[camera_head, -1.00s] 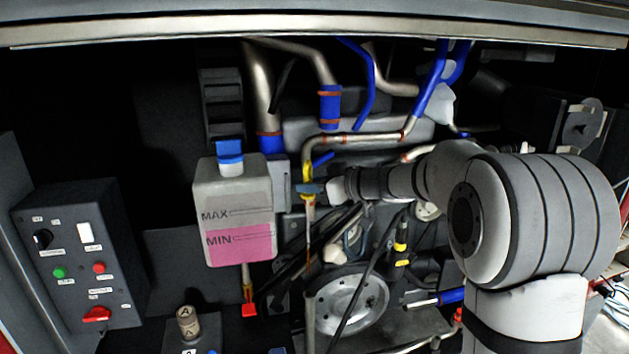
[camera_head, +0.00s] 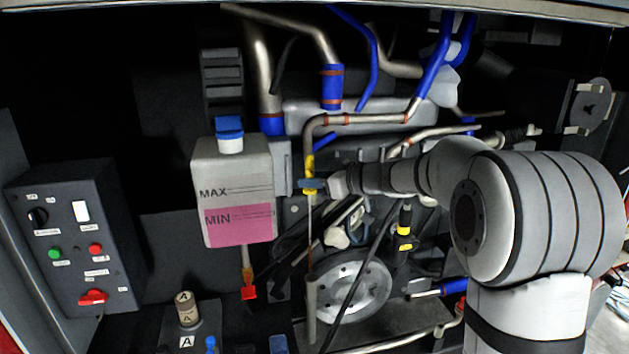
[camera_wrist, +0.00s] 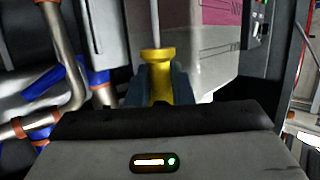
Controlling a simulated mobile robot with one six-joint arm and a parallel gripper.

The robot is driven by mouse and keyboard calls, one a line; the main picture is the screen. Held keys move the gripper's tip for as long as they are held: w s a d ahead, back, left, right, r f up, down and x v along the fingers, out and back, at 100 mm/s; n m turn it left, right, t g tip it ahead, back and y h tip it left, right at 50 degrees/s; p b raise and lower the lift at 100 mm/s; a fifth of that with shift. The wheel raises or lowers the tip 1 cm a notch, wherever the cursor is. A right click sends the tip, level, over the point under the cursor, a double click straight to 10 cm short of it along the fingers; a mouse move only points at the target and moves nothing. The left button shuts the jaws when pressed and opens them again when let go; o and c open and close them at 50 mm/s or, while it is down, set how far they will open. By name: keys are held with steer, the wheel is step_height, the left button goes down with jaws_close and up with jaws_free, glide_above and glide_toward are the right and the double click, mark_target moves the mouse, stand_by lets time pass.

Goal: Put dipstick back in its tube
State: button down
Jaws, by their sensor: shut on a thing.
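The dipstick has a yellow handle (camera_head: 309,164) and a thin rod (camera_head: 310,232) hanging about upright below it. My gripper (camera_head: 312,185) is shut on the handle, which also shows between the fingers in the wrist view (camera_wrist: 157,72). The grey tube (camera_head: 310,312) stands upright below, in front of the round pulley (camera_head: 352,290). The rod's lower end lines up with the tube's top in the head view. I cannot tell whether the tip is inside the tube or just above or in front of it.
A tank (camera_head: 232,175) with pink fluid stands close left of the dipstick. Pipes (camera_head: 365,119) run behind the handle, and a black hose (camera_head: 360,270) crosses the pulley. A control box (camera_head: 78,235) is at the left. A red-handled part (camera_head: 249,292) hangs below the tank.

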steer(key=shift+d+f+p, duration=0.15)
steer(key=shift+p, duration=0.25)
steer(key=shift+f, duration=0.15)
stand_by(0.4)
steer(key=shift+f+b, duration=1.1)
steer(key=shift+f, duration=1.4)
steer(key=shift+f, duration=0.1)
step_height(320, 180, down, 8)
steer(key=b, duration=0.3)
stand_by(0.4)
step_height(320, 180, down, 8)
steer(key=b, duration=0.4)
steer(key=shift+r, duration=0.2)
stand_by(0.7)
steer(key=shift+f+b, duration=0.9)
steer(key=shift+f, duration=0.5)
stand_by(0.3)
